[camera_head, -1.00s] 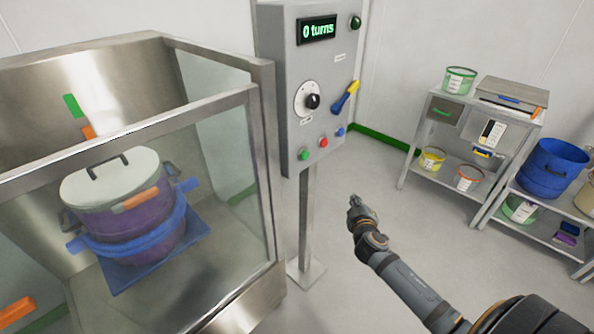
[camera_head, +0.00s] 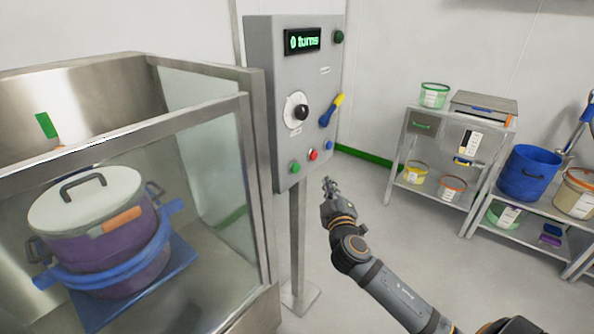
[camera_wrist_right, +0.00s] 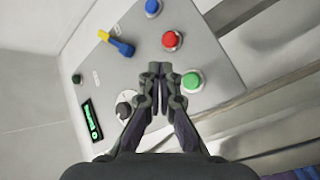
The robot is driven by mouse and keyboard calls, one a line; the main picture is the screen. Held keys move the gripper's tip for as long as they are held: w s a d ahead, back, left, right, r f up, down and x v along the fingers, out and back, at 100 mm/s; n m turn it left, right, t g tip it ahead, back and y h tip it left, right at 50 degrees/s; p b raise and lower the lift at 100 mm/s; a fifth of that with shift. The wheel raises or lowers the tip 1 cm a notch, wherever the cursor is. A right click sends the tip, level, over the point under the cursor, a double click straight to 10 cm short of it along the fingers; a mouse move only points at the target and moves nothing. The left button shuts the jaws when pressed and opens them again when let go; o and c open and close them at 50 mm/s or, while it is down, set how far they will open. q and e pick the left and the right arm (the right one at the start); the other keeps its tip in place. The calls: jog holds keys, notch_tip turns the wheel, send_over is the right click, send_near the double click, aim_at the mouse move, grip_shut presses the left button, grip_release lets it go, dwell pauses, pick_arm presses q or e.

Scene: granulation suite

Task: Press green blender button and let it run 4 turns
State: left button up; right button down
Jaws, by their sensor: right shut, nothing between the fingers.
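The grey control panel (camera_head: 278,85) stands on a post beside the blender. Its green button (camera_head: 295,167) is at the lower left, with a red and a blue button to its right. In the right wrist view the green button (camera_wrist_right: 192,81) lies just to the right of my fingertips. The display (camera_head: 302,40) reads 0 turns. My right gripper (camera_head: 329,185) is shut and empty, a little below and right of the buttons, apart from the panel in the head view. The purple blender drum (camera_head: 100,240) with a pale lid sits behind the clear guard. My left gripper is not in view.
The panel also has a round dial (camera_head: 296,109) and a blue-yellow switch (camera_head: 331,109). The clear-walled guard frame (camera_head: 248,180) is left of the post. Metal shelves (camera_head: 440,190) with tubs stand at the right. The floor between is clear.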

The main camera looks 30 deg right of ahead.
aim_at(295, 168)
jog(key=w+a, duration=0.3)
jog(key=w, duration=0.4)
jog(key=shift+w, duration=0.1)
dwell(1.1)
jog(key=shift+w, duration=0.1)
jog(key=shift+w+a, duration=0.2)
jog(key=shift+w, duration=0.1)
